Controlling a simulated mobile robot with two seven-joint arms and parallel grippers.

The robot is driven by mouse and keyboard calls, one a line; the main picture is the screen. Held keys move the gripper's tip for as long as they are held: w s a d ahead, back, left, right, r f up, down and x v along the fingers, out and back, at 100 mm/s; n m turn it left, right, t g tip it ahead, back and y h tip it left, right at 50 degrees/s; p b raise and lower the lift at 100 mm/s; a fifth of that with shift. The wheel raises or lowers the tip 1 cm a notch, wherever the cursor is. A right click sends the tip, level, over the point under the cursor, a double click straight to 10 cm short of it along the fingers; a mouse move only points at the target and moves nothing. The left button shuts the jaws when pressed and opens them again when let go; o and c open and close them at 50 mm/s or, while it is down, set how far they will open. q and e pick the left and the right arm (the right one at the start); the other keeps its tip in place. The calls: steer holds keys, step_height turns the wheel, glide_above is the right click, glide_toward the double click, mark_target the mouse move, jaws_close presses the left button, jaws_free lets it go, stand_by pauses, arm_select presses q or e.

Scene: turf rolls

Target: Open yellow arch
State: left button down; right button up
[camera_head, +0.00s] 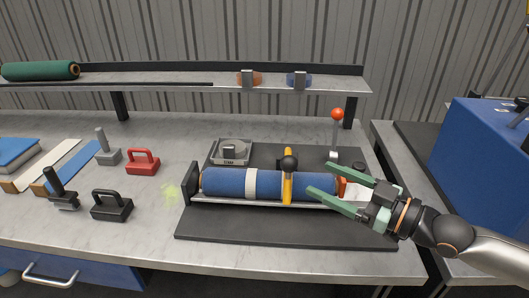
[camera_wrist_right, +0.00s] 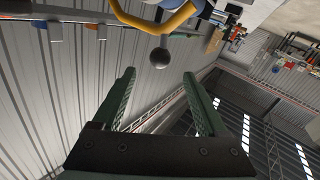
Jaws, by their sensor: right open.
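The yellow arch (camera_head: 287,177) stands upright across the blue roll (camera_head: 228,182) on the dark fixture plate, with a black ball knob (camera_head: 289,162) on its near upper side. In the right wrist view the yellow arch (camera_wrist_right: 176,22) shows at the top, with its black knob (camera_wrist_right: 160,57) ahead of the fingers. My right gripper (camera_head: 340,192) is open and empty, its green fingers pointing left near the roll's right end, to the right of the arch and apart from it. It also shows in the right wrist view (camera_wrist_right: 158,85). My left gripper is not in view.
A lever with an orange ball (camera_head: 337,114) stands behind the fixture's right end. A small scale-like device (camera_head: 231,151) sits behind the roll. A red handled block (camera_head: 142,162) and a black one (camera_head: 111,205) lie left. A shelf (camera_head: 190,78) spans the back.

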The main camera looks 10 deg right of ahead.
mark_target(288, 157)
steer(key=shift+x, duration=0.9)
steer(key=p+x, duration=0.1)
steer(key=x, duration=0.9)
steer(key=shift+w+a, duration=0.2)
steer(key=shift+c, duration=0.3)
jaws_close()
stand_by(0.4)
